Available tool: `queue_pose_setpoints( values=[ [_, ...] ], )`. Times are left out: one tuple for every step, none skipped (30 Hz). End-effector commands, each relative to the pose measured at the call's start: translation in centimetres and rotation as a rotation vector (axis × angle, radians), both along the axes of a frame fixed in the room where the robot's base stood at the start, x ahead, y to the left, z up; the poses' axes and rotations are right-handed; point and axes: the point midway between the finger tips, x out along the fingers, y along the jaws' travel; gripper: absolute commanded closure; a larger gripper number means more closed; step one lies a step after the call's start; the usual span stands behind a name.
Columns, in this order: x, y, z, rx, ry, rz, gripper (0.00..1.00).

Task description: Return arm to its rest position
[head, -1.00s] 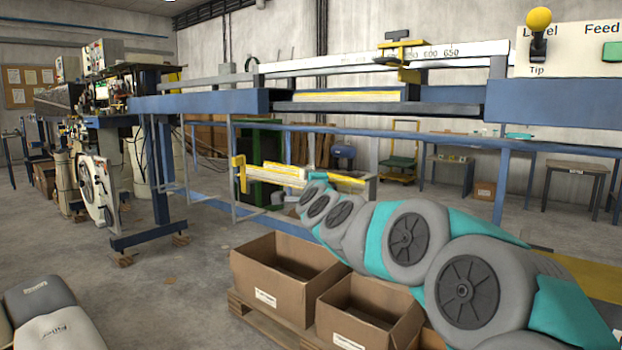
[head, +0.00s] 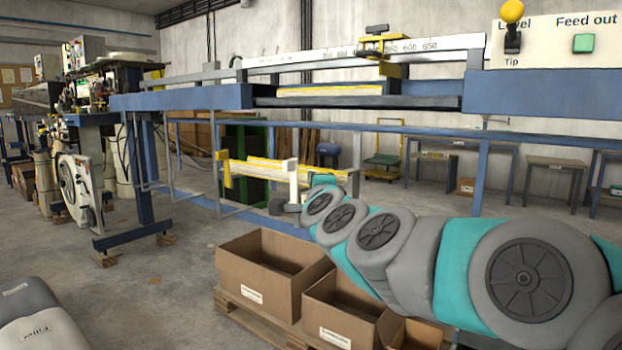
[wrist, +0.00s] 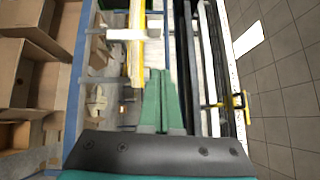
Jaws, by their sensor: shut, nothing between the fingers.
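My arm, in grey and teal links, stretches from the lower right of the head view towards the middle. Its far end lies in front of the lower rack of yellow-edged strips (head: 262,170); the fingers cannot be made out there. In the wrist view my gripper (wrist: 166,76) points away from the camera, its green fingers together with nothing held between them. The long blue machine bench (head: 190,97) runs across the head view, with yellow-edged strips (head: 330,92) lying in its upper part.
Open cardboard boxes (head: 255,291) stand on a pallet below my arm. A yellow clamp (head: 381,52) sits on the ruler rail. A yellow-knobbed lever (head: 512,12) and a green button (head: 583,44) are at upper right.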

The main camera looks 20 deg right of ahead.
Motion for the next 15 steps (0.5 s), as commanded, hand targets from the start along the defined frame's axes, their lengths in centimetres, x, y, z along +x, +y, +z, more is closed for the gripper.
queue_pose_setpoints(
  values=[
    [-0.2,0.0,0.0,0.0,0.0,0.0,1.0],
    [-0.2,0.0,0.0,0.0,0.0,0.0,1.0],
    [-0.3,0.0,0.0,0.0,0.0,0.0,1.0],
    [-0.3,0.0,0.0,0.0,0.0,0.0,1.0],
    [-0.3,0.0,0.0,0.0,0.0,0.0,1.0],
    [-0.3,0.0,0.0,0.0,0.0,0.0,1.0],
    [-0.3,0.0,0.0,0.0,0.0,0.0,1.0],
    [-0.3,0.0,0.0,0.0,0.0,0.0,1.0],
    [-0.3,0.0,0.0,0.0,0.0,0.0,1.0],
    [-0.3,0.0,0.0,0.0,-0.001,0.0,1.0],
    [-0.3,0.0,0.1,0.0,-0.001,0.0,1.0],
    [-0.3,0.1,0.0,-0.001,0.0,0.001,1.0],
    [-0.3,0.2,0.0,-0.005,0.002,0.005,1.0],
    [-0.4,0.5,-0.2,-0.013,0.008,0.013,1.0],
    [-0.5,1.0,-0.5,-0.031,0.021,0.031,1.0]
  ],
)
